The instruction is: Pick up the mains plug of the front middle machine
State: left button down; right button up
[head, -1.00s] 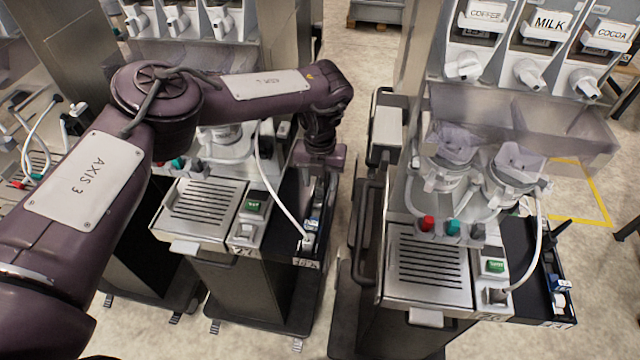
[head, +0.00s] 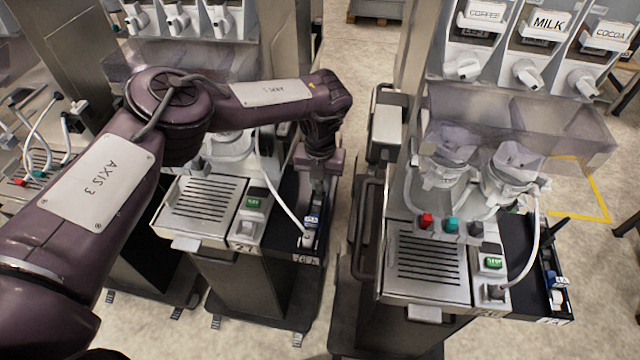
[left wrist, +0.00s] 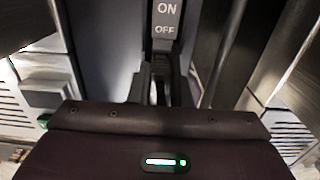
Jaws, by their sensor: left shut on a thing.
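The front middle machine has a slotted drip tray (head: 203,203), a green-lit switch panel (head: 250,208) and a narrow black side tray (head: 290,190). A white cable (head: 272,183) arcs down to a white piece (head: 307,240) at the front of the side tray. A blue-and-white piece (head: 312,220) sits just behind it. My left gripper (head: 317,190) points down into the side tray, behind these pieces. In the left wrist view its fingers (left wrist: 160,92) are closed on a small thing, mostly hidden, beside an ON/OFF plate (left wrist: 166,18). I cannot tell whether it is the plug. My right gripper is not in view.
A similar machine (head: 430,260) stands to the right, with its own side tray (head: 530,245) and cable. Another stands at the far left (head: 40,170). A narrow floor gap separates the middle and right machines. Canister fronts (head: 545,25) hang above the right machine.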

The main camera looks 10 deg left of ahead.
pick_arm(q)
notch_tip(320, 180, up, 20)
jog(key=b, duration=0.3)
jog(key=shift+r+p, duration=1)
jog(key=shift+p, duration=0.2)
dwell(1.2)
notch_tip(320, 180, up, 3)
jog(key=p, duration=0.3)
jog(key=shift+p, duration=0.3)
